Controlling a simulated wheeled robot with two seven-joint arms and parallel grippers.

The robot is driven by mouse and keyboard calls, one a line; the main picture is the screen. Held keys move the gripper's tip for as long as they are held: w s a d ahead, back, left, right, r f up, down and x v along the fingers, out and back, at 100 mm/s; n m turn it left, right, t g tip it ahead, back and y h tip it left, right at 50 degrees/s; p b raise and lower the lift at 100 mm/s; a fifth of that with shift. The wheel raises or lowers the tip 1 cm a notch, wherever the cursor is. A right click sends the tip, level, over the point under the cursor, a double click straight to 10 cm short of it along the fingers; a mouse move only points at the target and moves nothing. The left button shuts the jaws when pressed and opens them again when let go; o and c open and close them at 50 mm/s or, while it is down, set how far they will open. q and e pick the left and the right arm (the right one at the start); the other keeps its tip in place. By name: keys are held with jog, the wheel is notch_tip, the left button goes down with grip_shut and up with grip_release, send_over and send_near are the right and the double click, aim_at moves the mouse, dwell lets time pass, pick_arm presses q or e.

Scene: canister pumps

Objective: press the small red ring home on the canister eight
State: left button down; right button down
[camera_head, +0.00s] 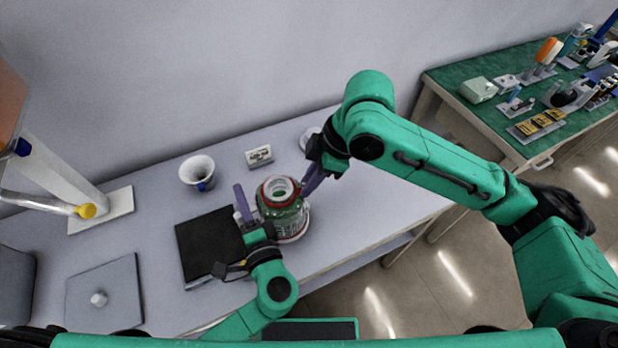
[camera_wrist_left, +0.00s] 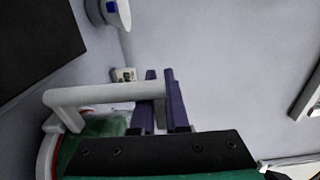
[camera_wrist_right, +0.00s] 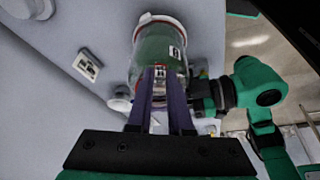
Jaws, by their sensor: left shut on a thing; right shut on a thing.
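Canister eight (camera_head: 284,218) is a clear, green-tinted jar standing upright near the table's front edge; its body and label also show in the right wrist view (camera_wrist_right: 158,50). The small red ring (camera_head: 264,199) lies around its white mouth; I cannot tell how far it is seated. My left gripper (camera_head: 239,188) is at the canister's left, shut on the white handle (camera_wrist_left: 95,95). My right gripper (camera_head: 304,193) reaches in from the upper right, its fingertips at the ring's right edge, shut on it. The grip itself is unclear in the right wrist view.
A black pad (camera_head: 205,245) lies left of the canister. A white funnel (camera_head: 197,170) and a small card (camera_head: 259,156) stand behind it. A grey plate with a knob (camera_head: 105,290) lies front left. The table right of the canister is fairly clear.

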jog(key=shift+d+f, duration=0.1)
jog(key=shift+f, duration=0.45)
dwell(0.4)
jog(key=c, duration=0.8)
grip_release()
jog(key=shift+o, duration=0.2)
jog(key=o, duration=0.6)
jog(key=shift+c, duration=0.2)
jog(key=shift+d, duration=1.95)
notch_tip(320, 180, up, 8)
jog(key=shift+f, duration=0.15)
